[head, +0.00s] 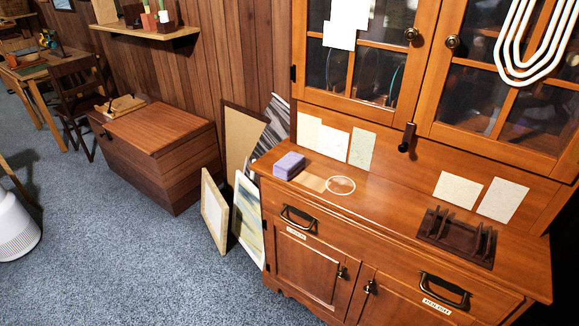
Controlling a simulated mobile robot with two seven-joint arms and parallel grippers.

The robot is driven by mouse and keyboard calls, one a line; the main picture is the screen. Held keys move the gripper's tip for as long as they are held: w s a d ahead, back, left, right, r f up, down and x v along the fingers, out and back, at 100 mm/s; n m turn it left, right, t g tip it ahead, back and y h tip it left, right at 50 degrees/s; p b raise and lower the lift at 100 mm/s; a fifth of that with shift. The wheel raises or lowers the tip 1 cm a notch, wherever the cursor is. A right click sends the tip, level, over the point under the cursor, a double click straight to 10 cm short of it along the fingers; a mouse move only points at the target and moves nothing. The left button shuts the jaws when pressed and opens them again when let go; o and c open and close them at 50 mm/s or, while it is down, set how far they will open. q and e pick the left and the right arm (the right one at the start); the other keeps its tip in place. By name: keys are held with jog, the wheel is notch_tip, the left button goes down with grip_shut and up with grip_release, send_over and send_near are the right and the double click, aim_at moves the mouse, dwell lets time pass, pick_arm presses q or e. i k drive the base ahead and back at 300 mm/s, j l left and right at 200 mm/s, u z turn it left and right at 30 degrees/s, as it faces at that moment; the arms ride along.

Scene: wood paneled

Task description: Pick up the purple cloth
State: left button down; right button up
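A small purple block-shaped thing, which looks like the folded purple cloth (289,165), lies on the left end of the wooden cabinet's counter (385,204). It is close to the counter's front left edge. Neither of my grippers shows in the head view.
A white ring-shaped thing (341,185) lies just right of the cloth. A dark wooden rack (457,237) stands farther right on the counter. Picture frames (214,209) lean beside the cabinet's left side. A wooden chest (160,150) stands left. Carpet in front is clear.

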aim_at(285, 168)
jog(key=i+j, duration=0.2)
jog(key=j, duration=0.15)
jog(key=i+j, duration=0.15)
jog(key=j, duration=0.15)
jog(key=i+j+z, duration=0.1)
jog(key=j, duration=0.25)
jog(key=i+j, duration=0.25)
